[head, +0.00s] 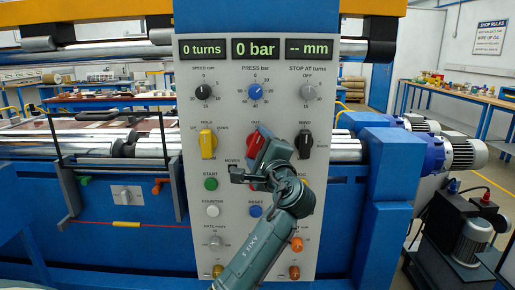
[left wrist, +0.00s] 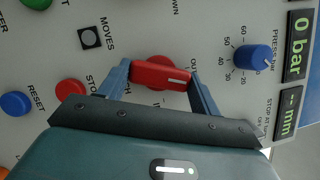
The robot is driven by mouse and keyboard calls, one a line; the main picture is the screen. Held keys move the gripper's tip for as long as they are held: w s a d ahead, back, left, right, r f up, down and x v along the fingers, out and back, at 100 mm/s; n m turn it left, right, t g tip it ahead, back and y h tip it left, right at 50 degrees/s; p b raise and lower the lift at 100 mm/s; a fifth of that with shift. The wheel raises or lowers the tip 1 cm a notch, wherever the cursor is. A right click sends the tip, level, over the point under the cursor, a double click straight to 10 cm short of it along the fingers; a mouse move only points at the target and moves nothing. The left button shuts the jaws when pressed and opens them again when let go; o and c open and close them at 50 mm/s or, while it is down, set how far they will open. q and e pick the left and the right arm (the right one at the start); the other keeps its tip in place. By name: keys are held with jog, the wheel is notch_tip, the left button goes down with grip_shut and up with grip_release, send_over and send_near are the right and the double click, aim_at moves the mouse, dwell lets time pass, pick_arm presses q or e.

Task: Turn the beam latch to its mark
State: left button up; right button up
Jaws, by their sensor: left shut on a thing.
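A red bar-handled knob (head: 254,142) sits mid-panel on the grey control panel (head: 228,120), slanted in the head view. My left gripper (head: 263,160) is in front of it and covers part of it. In the left wrist view the left gripper (left wrist: 160,76) is shut on the red knob (left wrist: 150,73), one finger at each end of the bar. A white line marks the bar's right end there, and partly hidden lettering surrounds it. I cannot tell whether this knob is the beam latch. A grey lever plate (head: 126,195) is on the blue beam at left. My right gripper is not in view.
A yellow knob (head: 208,143) and a black knob (head: 304,143) flank the red one. Several push buttons sit below, including the green start button (head: 211,184). Displays at the top read 0 turns, 0 bar and dashes. Steel rollers (head: 110,148) run behind the panel.

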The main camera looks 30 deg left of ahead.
pick_arm(q)
jog(key=n+g, duration=0.1)
jog(key=n, duration=0.2)
jog(key=shift+n+h+p, duration=0.3)
jog(key=shift+p, duration=0.1)
jog(key=shift+n, duration=0.5)
jog(key=shift+g, duration=0.3)
jog(key=o, duration=0.9)
jog(key=shift+c, duration=0.2)
jog(key=shift+o, duration=0.6)
jog(key=shift+r, duration=0.1)
jog(key=shift+d, duration=0.1)
jog(key=b+v, duration=0.1)
jog(key=v, duration=1.2)
jog(key=shift+b, duration=0.3)
jog(key=shift+s, duration=0.1)
